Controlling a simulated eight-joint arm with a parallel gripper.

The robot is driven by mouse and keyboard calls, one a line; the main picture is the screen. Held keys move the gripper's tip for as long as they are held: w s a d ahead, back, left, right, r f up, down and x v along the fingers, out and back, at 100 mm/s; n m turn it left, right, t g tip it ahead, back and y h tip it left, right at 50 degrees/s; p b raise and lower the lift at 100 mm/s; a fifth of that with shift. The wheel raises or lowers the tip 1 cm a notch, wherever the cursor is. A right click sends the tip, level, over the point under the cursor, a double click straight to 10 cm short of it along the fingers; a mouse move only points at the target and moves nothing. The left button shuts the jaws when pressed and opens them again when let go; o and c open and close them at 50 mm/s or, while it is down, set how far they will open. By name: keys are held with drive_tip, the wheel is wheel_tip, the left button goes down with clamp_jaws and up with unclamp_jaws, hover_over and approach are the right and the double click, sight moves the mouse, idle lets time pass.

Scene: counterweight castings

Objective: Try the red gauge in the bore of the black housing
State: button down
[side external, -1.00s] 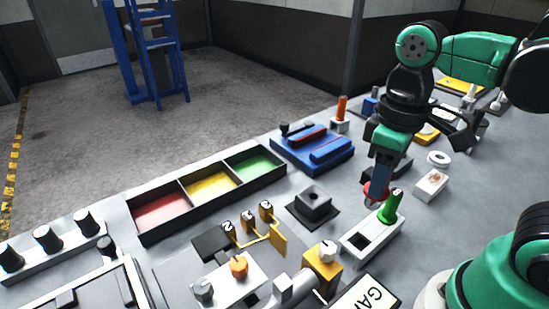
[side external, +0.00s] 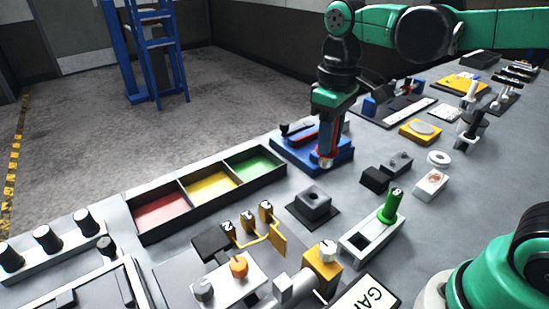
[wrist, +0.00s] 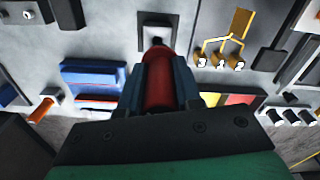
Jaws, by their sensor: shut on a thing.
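My gripper (side external: 326,160) is shut on the red gauge, with its fingers pointing down. In the wrist view the red gauge (wrist: 158,82) lies between the two fingers, its dark tip extending past them. The black housing (side external: 314,199) is a squat dark block with a round bore in its top, on a dark flat plate. The gauge is up and behind the housing in the side view, apart from it. The bore looks empty. In the wrist view the housing (wrist: 157,31) shows just beyond the gauge tip, which partly hides it.
A white holder (side external: 357,251) with a green gauge (side external: 391,206) and an empty slot stands right of the housing. A blue fixture (side external: 290,150) is close behind my gripper. A tray (side external: 208,188) with red, yellow and green compartments and yellow numbered parts (side external: 265,211) lie left.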

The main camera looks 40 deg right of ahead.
drive_tip(key=w+f, duration=0.2)
drive_tip(key=f, duration=0.1)
drive_tip(key=shift+d+f, duration=0.1)
drive_tip(key=shift+d, duration=0.1)
drive_tip(key=shift+f, duration=0.1)
drive_tip(key=shift+f, duration=2.3)
drive_tip(key=shift+f, duration=0.6)
idle(4.5)
